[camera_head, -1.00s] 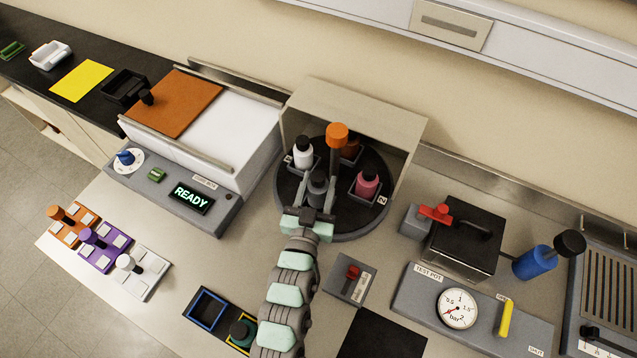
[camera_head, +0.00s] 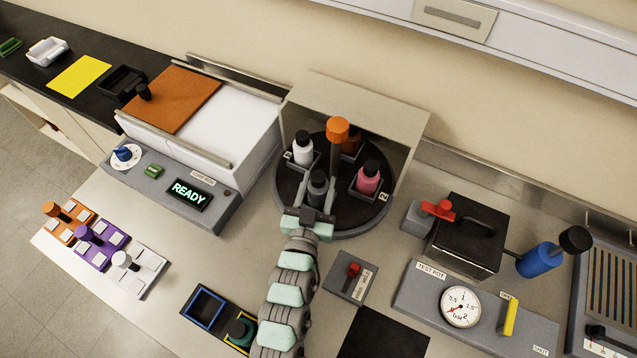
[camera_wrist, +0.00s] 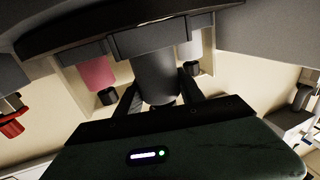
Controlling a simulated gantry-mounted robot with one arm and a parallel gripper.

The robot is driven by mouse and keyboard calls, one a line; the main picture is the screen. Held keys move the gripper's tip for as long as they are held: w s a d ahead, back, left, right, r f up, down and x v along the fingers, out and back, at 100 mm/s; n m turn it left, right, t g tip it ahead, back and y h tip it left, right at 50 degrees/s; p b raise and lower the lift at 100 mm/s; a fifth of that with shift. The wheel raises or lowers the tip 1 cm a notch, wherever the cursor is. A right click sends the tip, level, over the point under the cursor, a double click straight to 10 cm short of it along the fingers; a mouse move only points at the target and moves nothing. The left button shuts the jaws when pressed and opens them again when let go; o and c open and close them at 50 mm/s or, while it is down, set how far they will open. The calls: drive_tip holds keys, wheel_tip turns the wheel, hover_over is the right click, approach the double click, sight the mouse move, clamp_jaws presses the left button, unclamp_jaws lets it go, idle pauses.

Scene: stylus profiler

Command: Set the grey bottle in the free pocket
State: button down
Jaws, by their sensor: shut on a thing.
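The grey bottle (camera_head: 317,191), with a black cap, is upright at the front of the round black turntable (camera_head: 344,222). My gripper (camera_head: 317,207) is shut on it from the front. In the wrist view the grey bottle (camera_wrist: 155,78) stands between the two dark fingers of my gripper (camera_wrist: 159,95). The pocket at the front of the turntable is hidden by the bottle and my gripper. I cannot tell whether the bottle's base touches it.
A white bottle (camera_head: 302,152), a pink bottle (camera_head: 369,180) and a brown bottle (camera_head: 351,144) occupy other pockets. A post with an orange knob (camera_head: 337,128) rises mid-turntable. A beige housing (camera_head: 412,125) encloses the back and sides.

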sight(316, 198)
drive_tip(key=shift+f, duration=0.45)
drive_tip(key=c, duration=0.6)
unclamp_jaws()
drive_tip(key=shift+c, duration=0.2)
drive_tip(key=shift+s, duration=0.1)
drive_tip(key=shift+c, duration=0.4)
drive_tip(key=shift+p+v, duration=0.95)
drive_tip(key=shift+v, duration=2.2)
drive_tip(key=shift+s, duration=0.3)
drive_tip(key=p+v, duration=0.2)
drive_tip(key=v, duration=0.8)
drive_tip(key=shift+s, duration=0.35)
